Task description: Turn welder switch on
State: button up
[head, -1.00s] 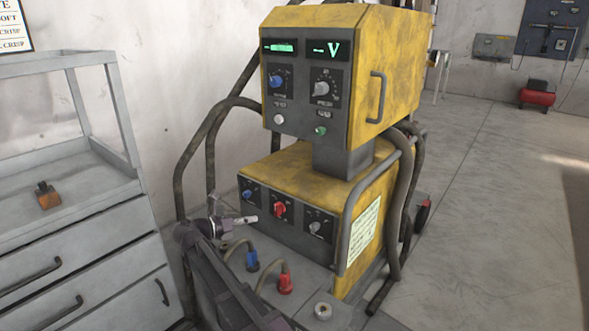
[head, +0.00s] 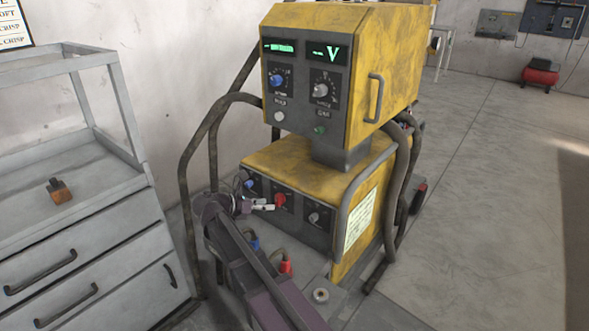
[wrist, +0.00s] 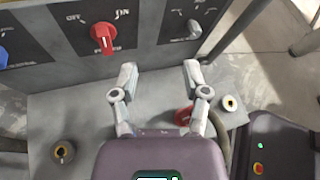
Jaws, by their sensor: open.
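The yellow welder (head: 375,60) stands upright against the wall. Its lower front panel carries a red rotary switch (head: 279,200), which the wrist view shows at upper left (wrist: 103,36) between OFF and ON labels. I cannot tell for sure which label it points to. My gripper (head: 264,204) is beside the red switch in the head view. In the wrist view my gripper (wrist: 160,74) is open and empty, its fingers apart below and right of the switch, not touching it.
A blue knob (wrist: 3,57) is left of the switch and a grey knob (wrist: 193,28) is right. Blue (head: 254,243) and red (head: 286,266) cable plugs sit below the panel. A grey drawer cabinet (head: 95,250) stands left.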

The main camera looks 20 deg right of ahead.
jog(key=s+d+r+m+g+y+p, duration=0.1)
jog(key=s+d+r+m+y+p, duration=0.2)
jog(key=p, duration=0.9)
jog(key=s+d+r+m+g+y+p, duration=0.2)
jog(key=s+r+m+p, duration=0.6)
jog(key=r+p, duration=0.5)
jog(key=d+m+y, duration=0.1)
jog(key=m+y, duration=0.1)
jog(key=shift+s+r+m+y+p, duration=0.3)
jog(key=shift+m, duration=0.1)
dwell(0.3)
jog(key=shift+s, duration=0.1)
dwell(0.3)
jog(key=s+a+f+m+y, duration=0.1)
jog(key=s+m+y, duration=0.4)
jog(key=m, duration=0.5)
jog(key=shift+s+f+g+y, duration=0.35)
jog(key=shift+s+f, duration=0.3)
jog(key=shift+s, duration=0.75)
jog(key=shift+s, duration=0.15)
